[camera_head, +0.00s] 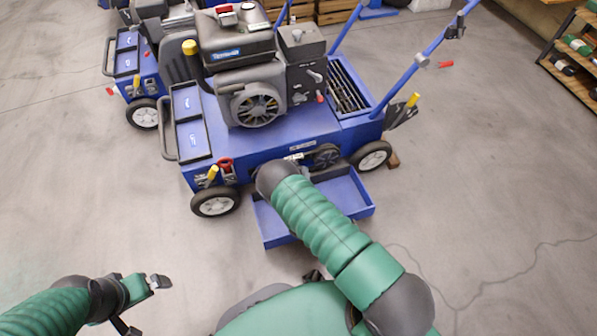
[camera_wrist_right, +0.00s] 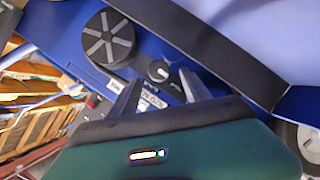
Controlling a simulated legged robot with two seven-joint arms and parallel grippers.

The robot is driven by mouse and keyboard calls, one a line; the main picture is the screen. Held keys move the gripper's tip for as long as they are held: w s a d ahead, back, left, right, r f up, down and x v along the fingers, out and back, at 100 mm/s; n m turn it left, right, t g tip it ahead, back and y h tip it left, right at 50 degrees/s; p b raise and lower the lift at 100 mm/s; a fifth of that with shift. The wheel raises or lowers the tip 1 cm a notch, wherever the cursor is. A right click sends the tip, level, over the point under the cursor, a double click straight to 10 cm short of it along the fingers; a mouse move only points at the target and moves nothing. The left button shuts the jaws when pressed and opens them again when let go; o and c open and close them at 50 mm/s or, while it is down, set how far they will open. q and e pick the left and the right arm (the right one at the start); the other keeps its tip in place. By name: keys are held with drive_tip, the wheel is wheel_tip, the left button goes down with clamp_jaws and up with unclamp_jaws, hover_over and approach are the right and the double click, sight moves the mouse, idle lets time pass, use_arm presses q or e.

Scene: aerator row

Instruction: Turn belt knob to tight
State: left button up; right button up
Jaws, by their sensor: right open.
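The belt knob (camera_wrist_right: 158,70) is a small round dark knob with a pale pointer mark, on the blue aerator's panel. My right gripper (camera_wrist_right: 157,84) is open, with its two dark fingers pointing at the panel, one on each side of the knob's near edge. I cannot tell whether they touch it. In the head view my right arm covers the knob and the right gripper at the front of the near aerator (camera_head: 255,147). My left gripper (camera_head: 143,304) is open and empty over the floor at the lower left.
A spoked black wheel (camera_wrist_right: 108,38) and a lettered plate (camera_wrist_right: 152,101) are close to the knob. A blue tray (camera_head: 277,229) juts out at the aerator's front. Another aerator (camera_head: 125,57) stands behind left, and a shelf (camera_head: 575,55) stands at right.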

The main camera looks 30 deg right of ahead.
drive_tip(key=p+v, duration=0.5)
drive_tip(key=v, duration=0.8)
drive_tip(key=shift+s, duration=0.2)
drive_tip(key=shift+r, duration=0.1)
